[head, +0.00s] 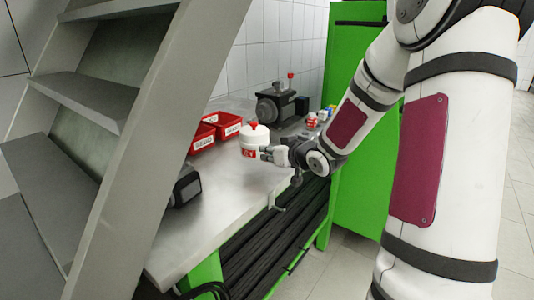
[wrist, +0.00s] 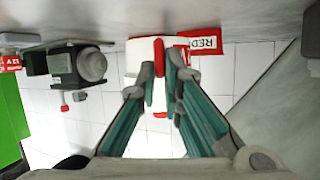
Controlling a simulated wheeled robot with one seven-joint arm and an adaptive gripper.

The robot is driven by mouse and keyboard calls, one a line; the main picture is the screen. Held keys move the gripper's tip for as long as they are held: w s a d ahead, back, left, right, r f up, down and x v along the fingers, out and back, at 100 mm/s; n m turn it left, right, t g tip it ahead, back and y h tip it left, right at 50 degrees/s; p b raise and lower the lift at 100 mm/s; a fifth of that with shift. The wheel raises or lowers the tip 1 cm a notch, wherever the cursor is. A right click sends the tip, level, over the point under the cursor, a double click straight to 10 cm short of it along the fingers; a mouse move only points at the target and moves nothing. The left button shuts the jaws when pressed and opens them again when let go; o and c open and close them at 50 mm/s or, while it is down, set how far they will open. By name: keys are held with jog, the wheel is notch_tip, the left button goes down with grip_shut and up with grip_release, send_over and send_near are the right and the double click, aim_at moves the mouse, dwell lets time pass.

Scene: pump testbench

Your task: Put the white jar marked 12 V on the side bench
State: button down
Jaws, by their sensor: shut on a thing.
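My gripper (head: 268,153) is shut on a white jar (head: 252,139) with a red knob on top and a red label low on its side. The label's text is too small to read. The wrist view, which is upside down, shows the jar's white body (wrist: 134,62) behind my two fingers (wrist: 167,85). The jar is upright at the bench; whether its base touches the top is unclear. In the wrist view, a red label (wrist: 10,63) at the far left seems to read 12 V. I cannot tell which bench is the side bench.
The grey bench top (head: 215,205) has free room at the front left. Small jars (head: 312,121) stand at the right end.

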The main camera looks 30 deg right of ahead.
aim_at(269, 140)
jog(key=w+d, duration=0.4)
jog(key=w, duration=0.1)
jog(key=w+d, duration=0.1)
jog(key=w, duration=0.2)
jog(key=shift+w+d+f+b, duration=0.15)
jog(key=shift+d+f+b, duration=0.15)
jog(key=shift+d+f, duration=0.1)
jog(key=shift+f+b, duration=0.65)
jog(key=shift+f, duration=1.1)
jog(key=c, duration=2.2)
grip_release()
jog(key=shift+f, duration=0.2)
jog(key=o, duration=0.5)
jog(key=shift+r, duration=0.15)
